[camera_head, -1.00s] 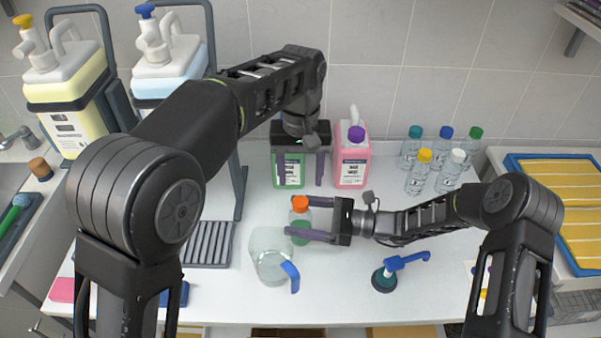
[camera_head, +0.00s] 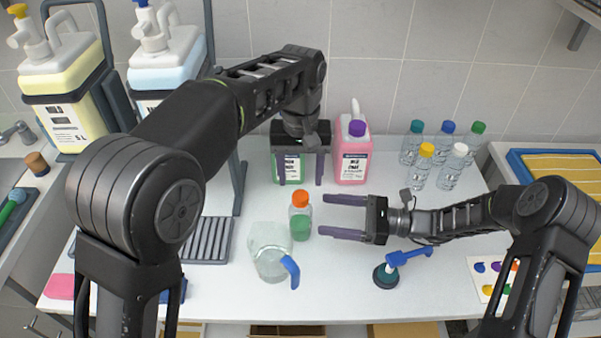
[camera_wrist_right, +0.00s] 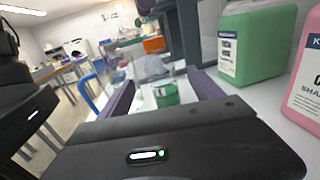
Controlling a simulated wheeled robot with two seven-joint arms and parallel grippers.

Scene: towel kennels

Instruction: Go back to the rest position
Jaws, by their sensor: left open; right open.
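My left gripper (camera_head: 301,170) is open, its fingers pointing down in front of the green jug (camera_head: 289,164) at the back of the table. My right gripper (camera_head: 346,217) is open and empty, its purple fingers pointing left. A small bottle with an orange cap and green liquid (camera_head: 300,216) stands upright just left of the right fingertips, apart from them. In the right wrist view, the right gripper (camera_wrist_right: 165,92) shows open, with the green bottle (camera_wrist_right: 166,95) beyond its fingers. The clear pitcher with a blue handle (camera_head: 270,252) stands beside the bottle.
A pink jug (camera_head: 353,152) and several capped clear bottles (camera_head: 421,165) stand at the back. A blue-handled pump piece (camera_head: 386,276) lies below the right arm. Two large dispensers (camera_head: 66,120) stand at left. A color card (camera_head: 491,278) lies at right; the front middle is clear.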

